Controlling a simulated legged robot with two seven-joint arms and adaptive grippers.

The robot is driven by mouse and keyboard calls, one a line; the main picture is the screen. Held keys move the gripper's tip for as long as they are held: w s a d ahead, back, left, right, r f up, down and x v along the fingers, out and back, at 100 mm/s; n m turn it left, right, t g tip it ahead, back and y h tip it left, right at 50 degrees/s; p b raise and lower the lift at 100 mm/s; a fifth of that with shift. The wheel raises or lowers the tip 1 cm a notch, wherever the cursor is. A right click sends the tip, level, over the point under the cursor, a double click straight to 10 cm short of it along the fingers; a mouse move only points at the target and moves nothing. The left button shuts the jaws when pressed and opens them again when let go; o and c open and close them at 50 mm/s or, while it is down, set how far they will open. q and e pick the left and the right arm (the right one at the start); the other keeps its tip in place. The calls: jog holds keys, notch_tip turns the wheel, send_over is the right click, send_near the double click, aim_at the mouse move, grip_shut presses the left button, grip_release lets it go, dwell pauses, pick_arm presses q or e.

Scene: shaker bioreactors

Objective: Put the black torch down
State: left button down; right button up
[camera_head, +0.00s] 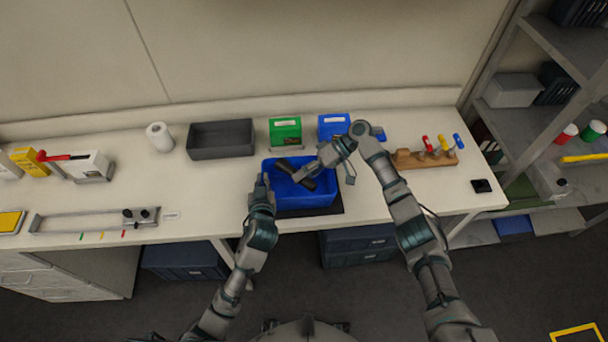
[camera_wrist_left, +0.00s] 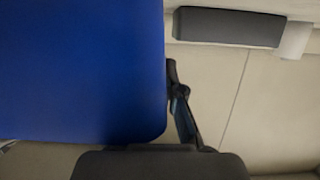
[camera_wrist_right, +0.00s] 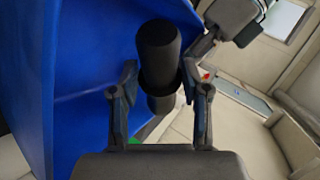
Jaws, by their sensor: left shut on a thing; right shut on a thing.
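The black torch (camera_head: 286,166) is over the blue bin (camera_head: 312,203) on the bench. My right gripper (camera_head: 307,172) is shut on the torch; in the right wrist view the torch (camera_wrist_right: 159,55) stands between both fingers (camera_wrist_right: 158,92), with blue bin walls beside it. I cannot tell whether the torch touches the bin floor. My left gripper (camera_head: 265,182) is at the bin's left wall and shut on it. In the left wrist view the blue wall (camera_wrist_left: 80,70) hides one finger of the left gripper (camera_wrist_left: 172,95).
A dark grey tray (camera_head: 220,140) stands behind left of the bin. A green bin (camera_head: 285,130) and a small blue bin (camera_head: 333,126) stand behind it. A wooden rack (camera_head: 412,160) with coloured handles is to the right. The bench (camera_head: 205,200) left of the bin is clear.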

pick_arm(q)
jog(key=shift+a, duration=0.25)
pick_arm(e)
jog(key=shift+a, duration=0.15)
jog(key=shift+f, duration=0.55)
jog(key=o, duration=1.2)
jog(key=shift+c, duration=0.2)
jog(key=shift+r, duration=0.15)
pick_arm(q)
jog(key=shift+d, duration=0.1)
pick_arm(e)
jog(key=v, duration=1.2)
jog(key=shift+r, duration=0.5)
pick_arm(q)
jog(key=shift+f, duration=0.1)
